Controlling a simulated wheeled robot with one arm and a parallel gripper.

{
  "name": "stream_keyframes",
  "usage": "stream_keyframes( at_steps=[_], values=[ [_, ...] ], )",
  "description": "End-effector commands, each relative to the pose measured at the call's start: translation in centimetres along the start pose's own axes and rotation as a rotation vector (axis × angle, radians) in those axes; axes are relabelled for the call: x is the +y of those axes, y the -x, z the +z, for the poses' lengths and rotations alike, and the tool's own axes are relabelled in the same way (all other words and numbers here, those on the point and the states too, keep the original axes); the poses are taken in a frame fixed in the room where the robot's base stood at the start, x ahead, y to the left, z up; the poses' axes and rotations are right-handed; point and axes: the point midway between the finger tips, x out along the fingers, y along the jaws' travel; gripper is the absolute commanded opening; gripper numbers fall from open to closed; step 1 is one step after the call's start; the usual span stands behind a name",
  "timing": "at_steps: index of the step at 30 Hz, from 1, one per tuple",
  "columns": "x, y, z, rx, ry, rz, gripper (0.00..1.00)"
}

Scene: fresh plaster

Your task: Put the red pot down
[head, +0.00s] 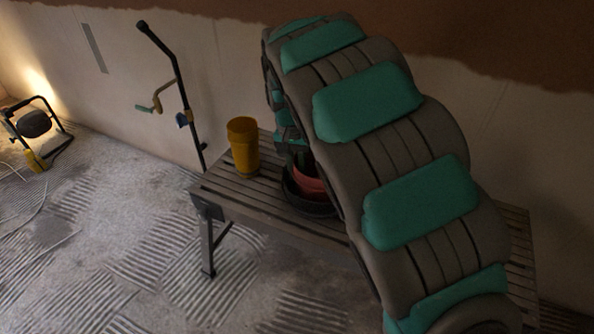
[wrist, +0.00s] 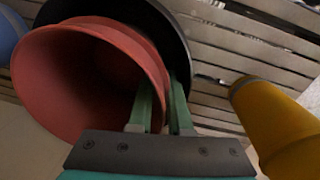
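The red pot (head: 311,183) is over or in a round black dish (head: 307,207) on the slatted bench; I cannot tell whether it touches the dish. In the wrist view the red pot (wrist: 75,85) shows its open mouth, with the black dish (wrist: 178,30) behind it. My gripper (wrist: 162,95) has its two green fingers on either side of the pot's wall, one inside the rim and one outside, closed on it. In the head view my arm hides the fingers and part of the pot.
A yellow cup-like container (head: 244,148) stands on the slatted bench (head: 265,222), left of the dish; it also shows in the wrist view (wrist: 275,125). A blue rounded thing (wrist: 10,35) is at the wrist view's left edge. A dark stand (head: 178,85) leans near the wall behind.

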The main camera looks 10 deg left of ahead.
Motion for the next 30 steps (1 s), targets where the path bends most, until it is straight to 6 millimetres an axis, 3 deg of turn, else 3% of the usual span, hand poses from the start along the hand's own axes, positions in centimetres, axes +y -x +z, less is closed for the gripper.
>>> stream_keyframes(
  at_steps=[5,20,30],
  values=[
    [0.1,1.2,0.0,0.000,0.000,0.000,0.17],
    [0.0,10.5,-0.1,0.005,0.000,-0.004,0.17],
    [0.0,12.6,-0.1,0.002,0.000,-0.001,0.17]
  ],
)
